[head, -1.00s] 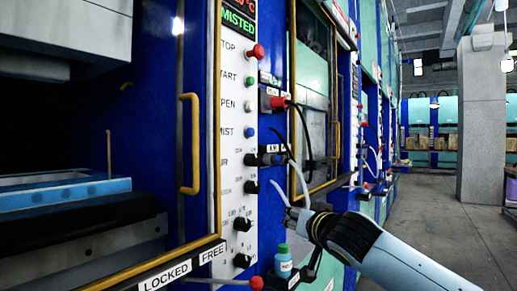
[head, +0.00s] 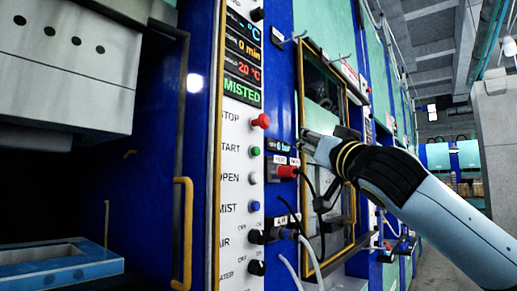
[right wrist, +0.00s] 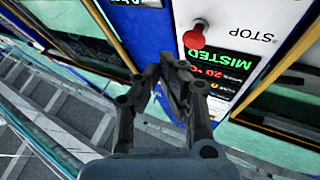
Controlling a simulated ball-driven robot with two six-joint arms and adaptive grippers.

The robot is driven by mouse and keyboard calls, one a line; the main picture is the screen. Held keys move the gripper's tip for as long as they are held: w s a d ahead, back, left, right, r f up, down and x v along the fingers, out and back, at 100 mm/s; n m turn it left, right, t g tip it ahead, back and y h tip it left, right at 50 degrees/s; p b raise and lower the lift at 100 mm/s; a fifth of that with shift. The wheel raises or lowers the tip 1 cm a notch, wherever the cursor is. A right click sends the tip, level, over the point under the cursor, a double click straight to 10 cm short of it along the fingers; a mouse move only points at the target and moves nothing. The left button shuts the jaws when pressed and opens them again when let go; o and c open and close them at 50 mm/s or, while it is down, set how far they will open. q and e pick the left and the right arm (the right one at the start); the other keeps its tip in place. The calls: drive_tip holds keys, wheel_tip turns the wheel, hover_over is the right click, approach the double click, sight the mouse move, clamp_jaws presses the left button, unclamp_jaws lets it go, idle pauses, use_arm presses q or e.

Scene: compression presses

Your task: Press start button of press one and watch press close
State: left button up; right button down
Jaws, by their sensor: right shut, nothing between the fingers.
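The press with its upper block (head: 70,65) and lower blue-framed mould (head: 60,268) stands at the left, with a dark gap between them. Its white control panel (head: 238,190) has a green START button (head: 255,151) below a red STOP button (head: 261,121). The display (head: 241,93) reads MISTED. My right gripper (head: 306,140) is shut and empty, to the right of the START button and apart from it. In the right wrist view the shut fingers (right wrist: 173,75) are near the red STOP button (right wrist: 195,36), and the START button is out of view. My left gripper is not in view.
A yellow handle (head: 182,230) stands left of the panel. A red connector (head: 288,172) and hoses (head: 305,255) stick out right of the panel, below my right gripper. More presses line the aisle at the right; a grey pillar (head: 495,140) stands there.

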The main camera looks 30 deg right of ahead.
sight(256, 151)
drive_tip(key=shift+d+f, duration=0.1)
drive_tip(key=shift+w, duration=0.1)
drive_tip(key=w+a+p, duration=0.3)
drive_tip(key=w+p, duration=0.2)
drive_tip(key=w, duration=0.3)
drive_tip(key=shift+a, duration=0.25)
drive_tip(key=shift+w, duration=0.15)
idle(1.3)
drive_tip(key=shift+w+a, duration=0.15)
drive_tip(key=shift+w, duration=0.15)
